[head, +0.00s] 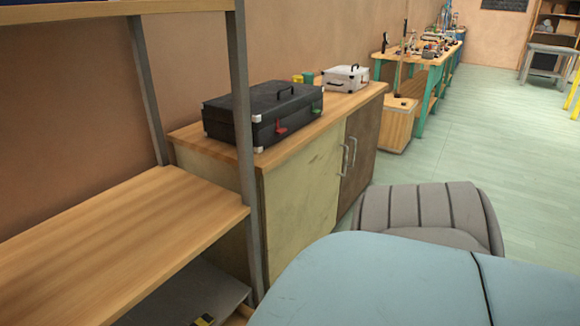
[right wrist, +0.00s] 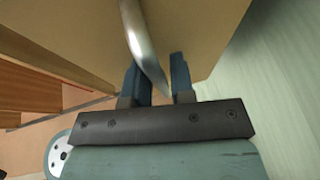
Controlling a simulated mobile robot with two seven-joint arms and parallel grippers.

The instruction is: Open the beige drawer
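A low wooden cabinet has a beige front panel (head: 300,195) beside a brown one (head: 358,150) in the head view. Both look closed where visible. A metal handle (head: 344,160) stands at the beige panel's right edge. No separate beige drawer can be made out. In the right wrist view my right gripper (right wrist: 164,85) has its two blue fingers apart. A curved metal bar handle (right wrist: 140,40) runs down between them, in front of a tan panel (right wrist: 195,35). Whether the fingers touch it cannot be told. My left gripper is in neither view.
A black case (head: 262,112) and a white case (head: 346,79) stand on the cabinet top (head: 330,115). A wooden shelf unit (head: 110,240) with grey posts stands close in front at left. Open green floor (head: 490,130) lies to the right.

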